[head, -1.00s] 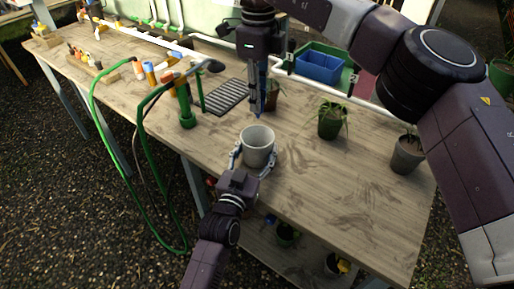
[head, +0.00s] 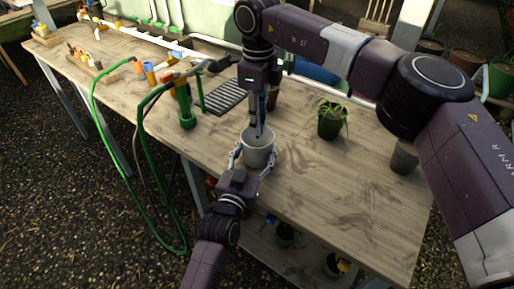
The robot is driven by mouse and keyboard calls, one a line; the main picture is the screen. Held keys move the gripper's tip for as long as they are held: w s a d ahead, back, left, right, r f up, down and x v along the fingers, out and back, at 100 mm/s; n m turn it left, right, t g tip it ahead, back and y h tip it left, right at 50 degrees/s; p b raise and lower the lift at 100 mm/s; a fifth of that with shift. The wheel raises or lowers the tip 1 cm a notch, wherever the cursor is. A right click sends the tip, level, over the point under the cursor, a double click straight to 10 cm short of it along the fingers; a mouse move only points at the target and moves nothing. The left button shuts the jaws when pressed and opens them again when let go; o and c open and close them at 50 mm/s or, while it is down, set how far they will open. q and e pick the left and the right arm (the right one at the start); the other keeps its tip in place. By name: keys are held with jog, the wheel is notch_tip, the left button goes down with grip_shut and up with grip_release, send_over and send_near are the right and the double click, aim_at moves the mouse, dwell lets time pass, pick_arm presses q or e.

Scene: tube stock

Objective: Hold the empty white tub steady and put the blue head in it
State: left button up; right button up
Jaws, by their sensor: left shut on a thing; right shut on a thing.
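The white tub (head: 258,156) stands upright near the front edge of the workbench. My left gripper (head: 253,158) is shut on it, with one finger on each side of its wall. My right gripper (head: 257,130) points straight down over the tub, with its fingertips at the mouth. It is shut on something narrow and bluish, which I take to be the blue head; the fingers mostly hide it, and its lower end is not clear. The tub's inside is largely hidden by the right fingers.
A potted plant (head: 331,119) and a grey pot (head: 403,157) stand to the right on the workbench (head: 330,190). A black slatted mat (head: 226,97) lies behind left, near a green hose stand (head: 186,108). My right arm covers much of the back right.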

jog(key=shift+f, duration=0.45)
jog(key=o, duration=0.9)
jog(key=shift+r, duration=0.1)
notch_tip(320, 180, up, 12)
jog(key=shift+f, duration=0.1)
